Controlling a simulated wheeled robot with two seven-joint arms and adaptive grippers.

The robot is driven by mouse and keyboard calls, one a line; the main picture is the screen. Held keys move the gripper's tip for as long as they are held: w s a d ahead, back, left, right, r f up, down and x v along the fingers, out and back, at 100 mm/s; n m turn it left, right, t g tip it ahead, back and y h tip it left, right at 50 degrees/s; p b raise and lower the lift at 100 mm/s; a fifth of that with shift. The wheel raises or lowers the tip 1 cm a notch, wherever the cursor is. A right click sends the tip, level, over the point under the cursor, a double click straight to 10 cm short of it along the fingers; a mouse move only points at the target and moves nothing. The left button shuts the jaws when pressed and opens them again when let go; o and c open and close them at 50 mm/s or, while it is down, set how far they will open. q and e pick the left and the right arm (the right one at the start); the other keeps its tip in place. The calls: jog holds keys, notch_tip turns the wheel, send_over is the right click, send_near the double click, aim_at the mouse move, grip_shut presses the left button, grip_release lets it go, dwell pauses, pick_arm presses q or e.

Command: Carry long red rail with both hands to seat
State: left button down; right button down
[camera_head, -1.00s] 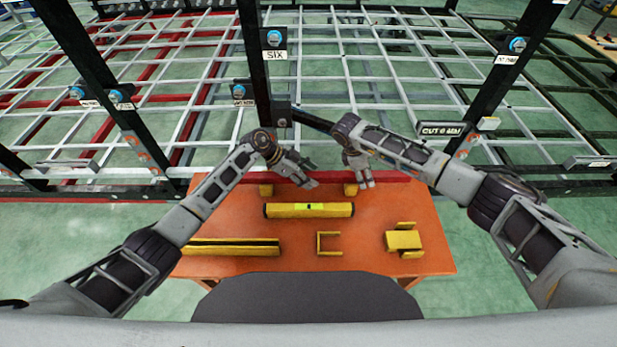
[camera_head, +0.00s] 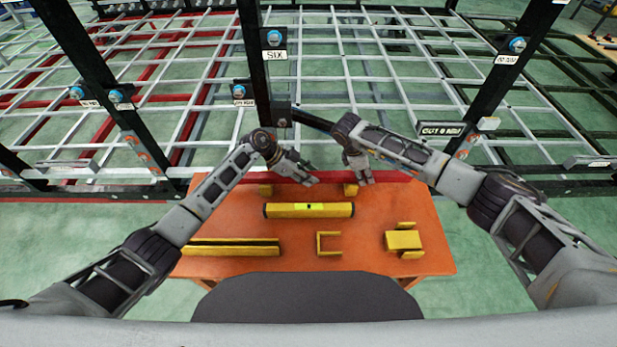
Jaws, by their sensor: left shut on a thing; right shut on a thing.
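On the orange table (camera_head: 350,280) lie a yellow level (camera_head: 309,210), a long yellow channel piece (camera_head: 232,247), a yellow U-shaped bracket (camera_head: 328,243) and a yellow block fixture (camera_head: 403,241). Black posts (camera_head: 255,70) and a grey grid frame stand behind the table.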

pick_arm(q)
jog(key=shift+w+r, duration=0.15)
jog(key=shift+r, duration=0.1)
pick_arm(e)
jog(key=shift+w+r, duration=0.1)
jog(key=shift+r, duration=0.05)
pick_arm(q)
jog(key=shift+r, duration=0.1)
pick_arm(e)
jog(key=shift+r, duration=0.15)
